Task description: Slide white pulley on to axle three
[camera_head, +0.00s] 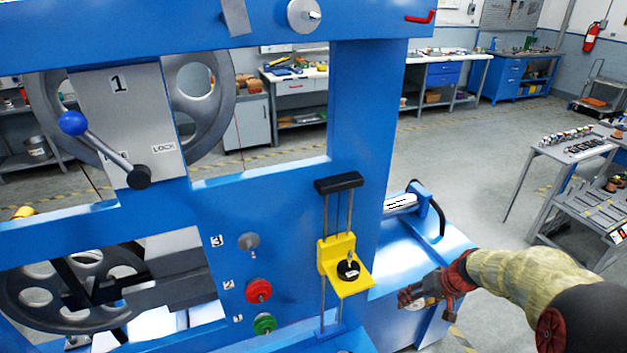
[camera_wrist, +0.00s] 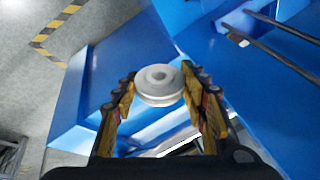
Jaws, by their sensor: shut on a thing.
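The white pulley (camera_wrist: 160,86) is a grooved disc with a centre hole, between the yellow-padded fingers of my gripper (camera_wrist: 158,80) in the wrist view. My gripper is shut on it. In the head view my gripper (camera_head: 412,298) is at the lower right, right of the yellow bracket, over the blue machine's base; the pulley is mostly hidden there. Axle three (camera_head: 249,241) is a bare grey stub beside the label 3 on the blue panel, well to the left of my gripper. Below it are a red pulley (camera_head: 258,291) and a green pulley (camera_head: 265,324) on their axles.
A yellow bracket (camera_head: 341,268) with a black disc on it stands out from vertical rods, between my gripper and axle three. A black-handled cylinder (camera_head: 400,204) lies on the blue base behind my gripper. A grey trolley (camera_head: 590,200) stands far right.

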